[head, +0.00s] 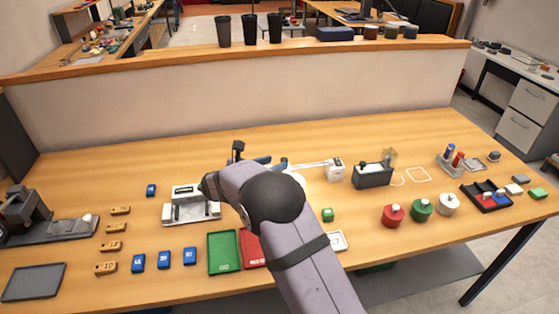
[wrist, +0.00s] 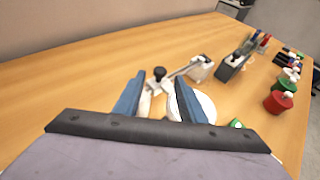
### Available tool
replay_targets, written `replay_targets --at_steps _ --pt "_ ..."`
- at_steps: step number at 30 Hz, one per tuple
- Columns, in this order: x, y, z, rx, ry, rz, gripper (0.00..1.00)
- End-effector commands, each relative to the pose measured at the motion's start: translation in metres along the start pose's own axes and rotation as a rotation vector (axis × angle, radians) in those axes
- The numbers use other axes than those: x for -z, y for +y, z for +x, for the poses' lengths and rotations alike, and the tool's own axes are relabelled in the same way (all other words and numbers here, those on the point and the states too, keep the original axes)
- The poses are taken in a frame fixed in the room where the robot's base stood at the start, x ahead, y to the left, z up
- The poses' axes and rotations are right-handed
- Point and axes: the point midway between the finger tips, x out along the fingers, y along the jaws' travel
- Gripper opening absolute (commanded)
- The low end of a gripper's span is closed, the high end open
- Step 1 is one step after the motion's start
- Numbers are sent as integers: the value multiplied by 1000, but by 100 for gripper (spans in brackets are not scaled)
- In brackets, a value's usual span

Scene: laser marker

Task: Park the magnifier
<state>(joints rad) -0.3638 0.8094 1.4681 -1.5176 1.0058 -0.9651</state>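The magnifier has a white clamp base (head: 335,171) and a thin white arm (head: 312,164) reaching left from it. In the wrist view its base (wrist: 201,69), a black knob (wrist: 160,72) on the arm's near end and a round white head (wrist: 203,106) show. My gripper (wrist: 160,82) is open; its blue fingers stand either side of the knob in that picture. Whether they touch anything I cannot tell. In the head view my gripper (head: 271,162) is partly hidden by my forearm, which also covers most of the magnifier's head.
A dark grey box (head: 373,176) stands right of the base, with a white outlined square (head: 418,174) beyond it. Red (head: 393,215), green (head: 421,210) and white (head: 448,204) pots stand front right. A grey fixture (head: 191,209) sits left of my arm.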

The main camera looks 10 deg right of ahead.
Motion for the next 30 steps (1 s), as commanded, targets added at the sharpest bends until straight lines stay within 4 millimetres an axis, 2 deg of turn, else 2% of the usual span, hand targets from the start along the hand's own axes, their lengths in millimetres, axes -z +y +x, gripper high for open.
replay_targets --at_steps 3,9,21,26,30 --pt "-1 -1 16 3 1 -1 37" --pt "-1 0 35 1 1 1 37" --pt "0 0 41 0 1 0 37" --pt "0 0 41 0 1 1 0" --pt "0 0 41 0 1 1 0"
